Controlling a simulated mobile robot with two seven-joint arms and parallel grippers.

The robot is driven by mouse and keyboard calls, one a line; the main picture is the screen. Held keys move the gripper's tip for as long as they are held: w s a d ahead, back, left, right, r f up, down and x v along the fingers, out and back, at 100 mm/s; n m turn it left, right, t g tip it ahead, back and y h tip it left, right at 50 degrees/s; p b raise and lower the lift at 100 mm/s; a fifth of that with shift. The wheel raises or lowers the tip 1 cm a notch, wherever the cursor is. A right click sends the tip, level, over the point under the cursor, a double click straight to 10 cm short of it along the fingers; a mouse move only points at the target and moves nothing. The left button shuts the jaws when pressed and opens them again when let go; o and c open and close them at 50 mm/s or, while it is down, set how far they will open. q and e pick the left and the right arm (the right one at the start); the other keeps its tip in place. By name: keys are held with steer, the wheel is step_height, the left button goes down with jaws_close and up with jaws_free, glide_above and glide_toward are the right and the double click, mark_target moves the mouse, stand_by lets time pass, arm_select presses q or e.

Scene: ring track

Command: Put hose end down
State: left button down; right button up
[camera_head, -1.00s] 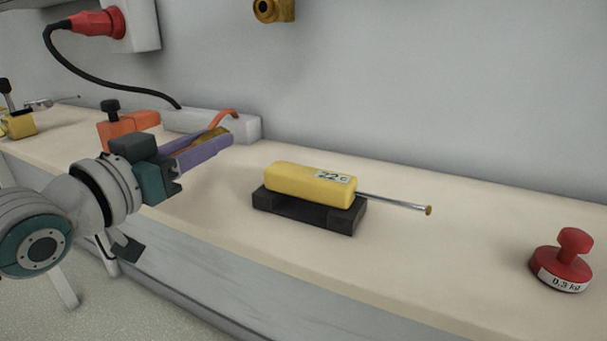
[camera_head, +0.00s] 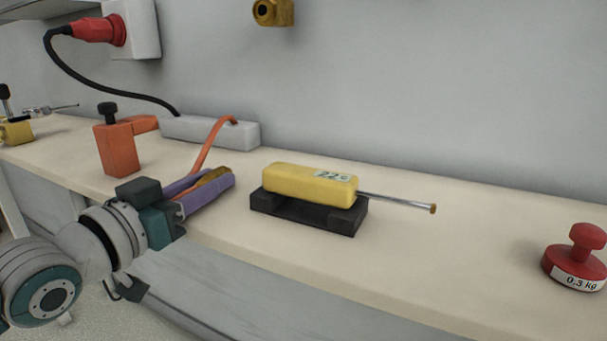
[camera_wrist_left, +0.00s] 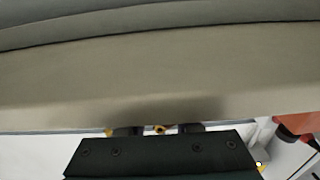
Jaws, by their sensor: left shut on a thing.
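My left gripper (camera_head: 218,183) has purple fingers and is shut on the brass hose end (camera_head: 212,178). The orange hose (camera_head: 206,146) rises from it in a curve to the long grey box at the wall. The gripper is low at the front part of the worktop (camera_head: 440,265), left of the yellow block; whether the hose end touches the top I cannot tell. In the left wrist view a bit of brass (camera_wrist_left: 160,129) shows between the fingers, mostly hidden by the dark gripper body. My right gripper is not in view.
A yellow block (camera_head: 300,183) with a metal rod sits in a black cradle (camera_head: 307,211) close to the right. An orange block (camera_head: 116,150) with a black knob stands behind left. The grey box (camera_head: 243,136) is behind. A red weight (camera_head: 577,262) is far right.

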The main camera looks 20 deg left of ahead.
arm_select(q)
steer(key=c, duration=0.6)
jaws_free()
steer(key=shift+r+p, duration=0.4)
steer(key=shift+s+r+p, duration=0.25)
steer(key=shift+r+p, duration=0.05)
steer(key=s+p, duration=0.3)
steer(key=s, duration=0.8)
steer(key=s+d+f+g, duration=0.3)
steer(key=d+f+g, duration=0.4)
steer(key=s+d+f+m+g+y, duration=0.1)
steer(key=s+d+g, duration=0.2)
steer(key=s+g, duration=0.4)
steer(key=s, duration=0.5)
steer(key=shift+s, duration=0.25)
